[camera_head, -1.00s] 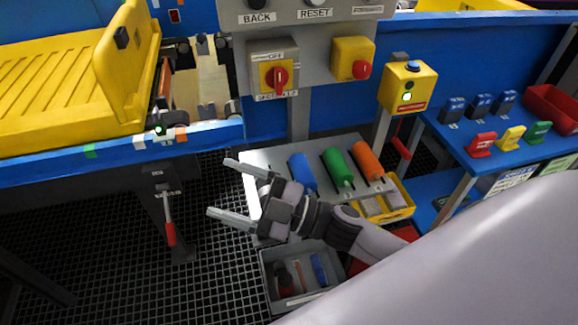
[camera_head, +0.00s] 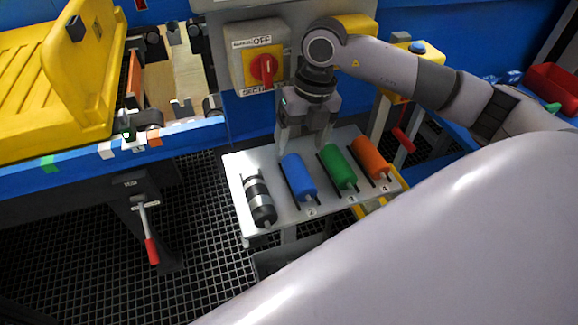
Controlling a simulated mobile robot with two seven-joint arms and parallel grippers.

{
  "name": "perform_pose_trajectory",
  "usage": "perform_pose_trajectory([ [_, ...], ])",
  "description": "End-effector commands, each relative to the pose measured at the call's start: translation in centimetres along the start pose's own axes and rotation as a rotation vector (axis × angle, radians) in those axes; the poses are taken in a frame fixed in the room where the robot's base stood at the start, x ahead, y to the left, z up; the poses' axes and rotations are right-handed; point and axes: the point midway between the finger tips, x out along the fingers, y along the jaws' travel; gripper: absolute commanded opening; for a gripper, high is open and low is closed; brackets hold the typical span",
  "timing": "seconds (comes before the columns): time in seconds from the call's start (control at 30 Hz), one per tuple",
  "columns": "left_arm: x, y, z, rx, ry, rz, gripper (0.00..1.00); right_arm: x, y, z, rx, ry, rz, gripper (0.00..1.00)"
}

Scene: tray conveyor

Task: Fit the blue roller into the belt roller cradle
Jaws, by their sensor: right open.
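The blue roller (camera_head: 299,178) lies in slot 2 of a pale rack (camera_head: 240,165), between a black-and-silver roller (camera_head: 260,203) and a green roller (camera_head: 339,168). My right gripper (camera_head: 304,148) points down, open, over the far end of the blue roller. Its two fingers straddle the roller's line with nothing between them. Whether the fingertips touch the rack is unclear. The gap at the conveyor's end, with small dark brackets (camera_head: 148,119), looks like the belt roller cradle; its details are too small to tell. My left gripper is not in view.
An orange roller (camera_head: 370,158) lies at the rack's right. A control panel with a red rotary switch (camera_head: 262,69) stands close behind my right gripper. A red-handled lever (camera_head: 150,235) hangs below the conveyor's blue edge (camera_head: 75,163). A grey bin (camera_head: 275,262) is below the rack.

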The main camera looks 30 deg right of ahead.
Motion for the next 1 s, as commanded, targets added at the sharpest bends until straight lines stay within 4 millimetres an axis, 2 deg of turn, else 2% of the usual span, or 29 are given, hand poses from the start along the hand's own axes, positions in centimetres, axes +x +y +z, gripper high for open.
perform_pose_trajectory([
  [0.27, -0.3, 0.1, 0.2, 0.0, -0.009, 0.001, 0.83, 2.8, -0.1, -0.3, 0.0, 0.004, -0.003, 0.78],
  [0.5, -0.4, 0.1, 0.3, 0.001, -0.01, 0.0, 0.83, 6.3, -0.2, -0.7, 0.0, 0.003, -0.001, 0.78],
  [0.6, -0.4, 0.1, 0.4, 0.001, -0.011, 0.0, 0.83, 6.9, -0.2, -0.7, 0.0, 0.001, -0.001, 0.78],
  [0.83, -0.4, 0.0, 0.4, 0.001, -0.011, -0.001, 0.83, 7.0, -0.2, -0.7, -0.001, 0.001, -0.001, 0.78],
  [1.0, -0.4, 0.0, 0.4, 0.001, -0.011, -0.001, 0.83, 7.0, -0.2, -0.7, -0.001, 0.001, 0.0, 0.23],
])
